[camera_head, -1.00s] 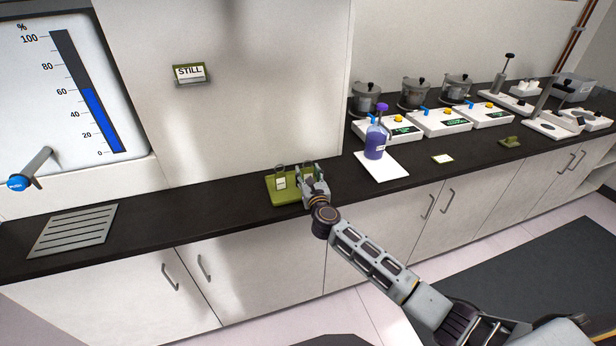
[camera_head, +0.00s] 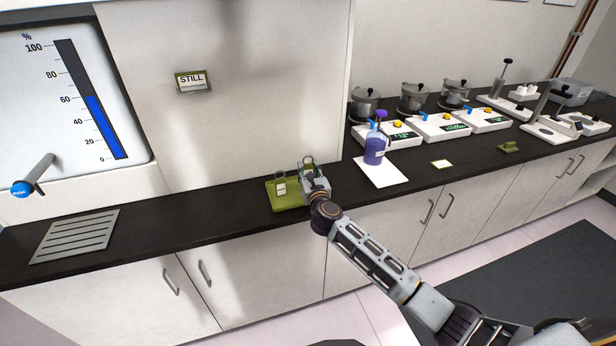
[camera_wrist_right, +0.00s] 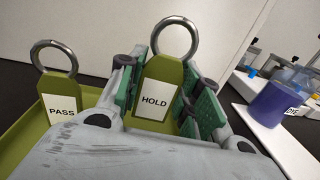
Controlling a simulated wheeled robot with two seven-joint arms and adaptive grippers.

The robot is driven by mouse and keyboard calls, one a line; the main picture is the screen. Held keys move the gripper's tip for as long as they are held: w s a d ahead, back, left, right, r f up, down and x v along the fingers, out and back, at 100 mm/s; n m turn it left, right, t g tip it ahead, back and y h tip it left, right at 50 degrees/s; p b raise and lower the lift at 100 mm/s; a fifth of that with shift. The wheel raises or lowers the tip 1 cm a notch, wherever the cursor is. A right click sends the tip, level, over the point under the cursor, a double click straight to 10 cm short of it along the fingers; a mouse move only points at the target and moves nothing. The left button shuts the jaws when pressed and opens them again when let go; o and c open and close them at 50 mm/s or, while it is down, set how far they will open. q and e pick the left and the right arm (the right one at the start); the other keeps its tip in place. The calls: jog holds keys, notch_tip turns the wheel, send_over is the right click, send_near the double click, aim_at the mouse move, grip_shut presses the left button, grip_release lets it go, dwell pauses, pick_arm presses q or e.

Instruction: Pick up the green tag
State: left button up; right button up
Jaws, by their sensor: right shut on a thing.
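Two olive-green tags with metal rings are at the green tray (camera_head: 289,204) on the dark counter. The PASS tag (camera_wrist_right: 62,108) is on the left; it also shows in the head view (camera_head: 281,187). The HOLD tag (camera_wrist_right: 158,98) stands upright between the green-padded fingers of my right gripper (camera_wrist_right: 163,85), which is shut on it. In the head view my right gripper (camera_head: 312,176) is over the tray's right part and hides most of that tag. I cannot tell whether the HOLD tag is clear of the tray. My left gripper is out of view.
A purple bottle (camera_head: 375,150) stands on a white mat (camera_head: 384,176) to the right. Behind are white devices (camera_head: 440,127) and metal pots (camera_head: 413,97). A STILL sign (camera_head: 193,82) is on the wall panel. A grey vent plate (camera_head: 75,236) lies left; the counter between is clear.

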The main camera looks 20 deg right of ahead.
aim_at(308, 164)
notch_tip(308, 164, up, 4)
jog(key=shift+r+p, duration=0.1)
jog(key=shift+p, duration=0.3)
jog(key=shift+r, duration=0.7)
jog(key=shift+o, duration=0.6)
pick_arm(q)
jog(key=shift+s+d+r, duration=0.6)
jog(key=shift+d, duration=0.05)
pick_arm(e)
grip_shut()
